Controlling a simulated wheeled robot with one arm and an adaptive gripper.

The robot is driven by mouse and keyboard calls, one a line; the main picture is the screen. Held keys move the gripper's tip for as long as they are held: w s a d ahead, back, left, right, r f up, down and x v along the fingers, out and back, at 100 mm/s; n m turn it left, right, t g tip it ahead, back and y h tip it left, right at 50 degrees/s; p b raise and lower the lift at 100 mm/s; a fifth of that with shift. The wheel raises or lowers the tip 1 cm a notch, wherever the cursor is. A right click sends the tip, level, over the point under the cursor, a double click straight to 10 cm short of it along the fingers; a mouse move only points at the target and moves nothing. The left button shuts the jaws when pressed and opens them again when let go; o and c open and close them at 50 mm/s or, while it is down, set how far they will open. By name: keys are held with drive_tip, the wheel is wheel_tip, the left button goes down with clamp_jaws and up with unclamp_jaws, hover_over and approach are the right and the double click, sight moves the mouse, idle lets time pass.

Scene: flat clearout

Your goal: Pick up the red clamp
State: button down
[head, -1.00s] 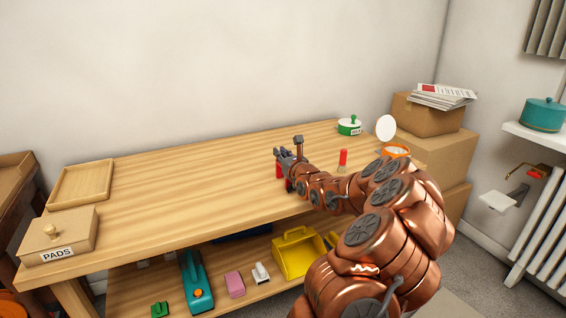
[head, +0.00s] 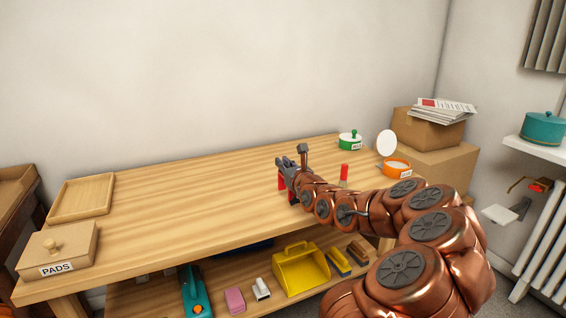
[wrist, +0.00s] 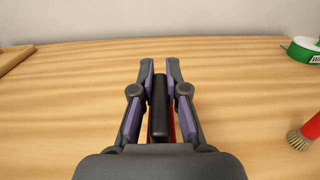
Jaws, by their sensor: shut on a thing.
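My gripper (head: 284,166) is over the wooden workbench, and its fingers (wrist: 160,70) are shut on the red clamp. In the wrist view the clamp shows as a black bar (wrist: 160,98) between the fingers, with a strip of red beside it lower down. In the head view a red part of the clamp (head: 282,183) shows just under the fingers. The rest of the clamp is hidden by my gripper. I cannot tell how far it is above the bench top.
A red-handled brush (head: 344,172) stands right of my gripper. A wooden tray (head: 82,198) and PADS box (head: 58,250) sit left. The middle bench is clear.

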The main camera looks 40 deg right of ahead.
drive_tip(key=s+a+r+b, duration=0.1)
drive_tip(key=s+a+b, duration=0.2)
drive_tip(key=s+a, duration=0.4)
drive_tip(key=shift+s, duration=1.1)
